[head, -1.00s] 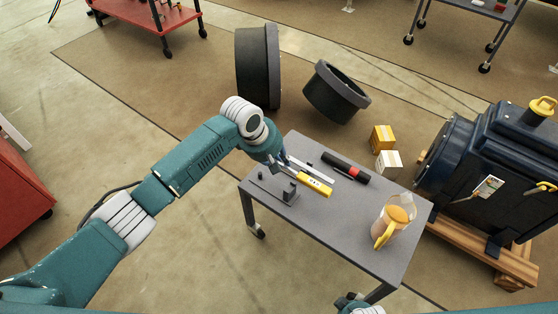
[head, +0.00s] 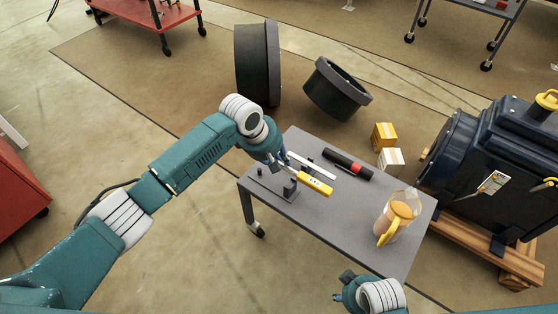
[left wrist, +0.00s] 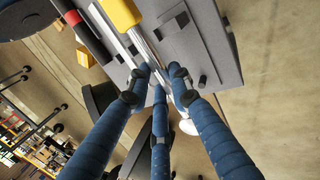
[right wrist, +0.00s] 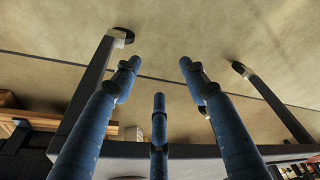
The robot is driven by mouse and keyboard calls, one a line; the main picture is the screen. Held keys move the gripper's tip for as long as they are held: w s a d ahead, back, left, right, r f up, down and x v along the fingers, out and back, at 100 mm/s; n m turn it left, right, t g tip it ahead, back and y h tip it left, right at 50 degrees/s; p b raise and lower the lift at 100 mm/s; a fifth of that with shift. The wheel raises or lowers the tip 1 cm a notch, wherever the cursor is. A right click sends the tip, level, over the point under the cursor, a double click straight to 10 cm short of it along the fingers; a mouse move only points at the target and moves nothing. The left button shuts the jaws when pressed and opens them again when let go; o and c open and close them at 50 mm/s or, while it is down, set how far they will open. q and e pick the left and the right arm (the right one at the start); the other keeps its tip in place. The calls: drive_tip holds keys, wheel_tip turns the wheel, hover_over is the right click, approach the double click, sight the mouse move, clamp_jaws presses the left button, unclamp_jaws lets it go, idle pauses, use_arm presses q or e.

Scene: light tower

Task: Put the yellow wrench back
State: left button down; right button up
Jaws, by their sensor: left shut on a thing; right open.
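The wrench with a yellow handle (head: 316,185) is above the grey cart top, its silver shaft running up-left to my left gripper (head: 284,161). The left gripper is shut on the shaft. In the left wrist view the yellow handle (left wrist: 122,12) shows at the top and the fingers (left wrist: 160,76) close around the metal. A dark grey holder (head: 286,191) with upright posts stands just below the wrench in the head view; I cannot tell whether they touch. My right gripper (head: 342,290) is open and empty, beside the cart's front edge; its spread fingers (right wrist: 160,75) show in the right wrist view.
On the cart top (head: 325,222) lie a silver bar (head: 320,168) and a black flashlight with a red band (head: 347,165). A clear container with a yellow handle (head: 398,217) stands at the right. Two small boxes (head: 385,136) and a large dark motor (head: 490,155) are beyond the cart.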

use_arm(q)
drive_tip(key=shift+f+b, duration=0.85)
drive_tip(key=shift+b, duration=0.4)
drive_tip(key=shift+f+b, duration=0.4)
drive_tip(key=shift+b, duration=0.05)
drive_tip(key=shift+f+b, duration=0.55)
drive_tip(key=shift+b, duration=0.5)
use_arm(e)
drive_tip(key=w+v, duration=0.2)
drive_tip(key=v, duration=0.9)
drive_tip(key=shift+r+t, duration=0.4)
drive_tip(key=shift+r, duration=0.15)
drive_tip(key=shift+d+r, duration=0.1)
use_arm(q)
drive_tip(key=shift+d+p, duration=0.1)
drive_tip(key=shift+p, duration=0.75)
use_arm(e)
drive_tip(key=shift+r, duration=0.75)
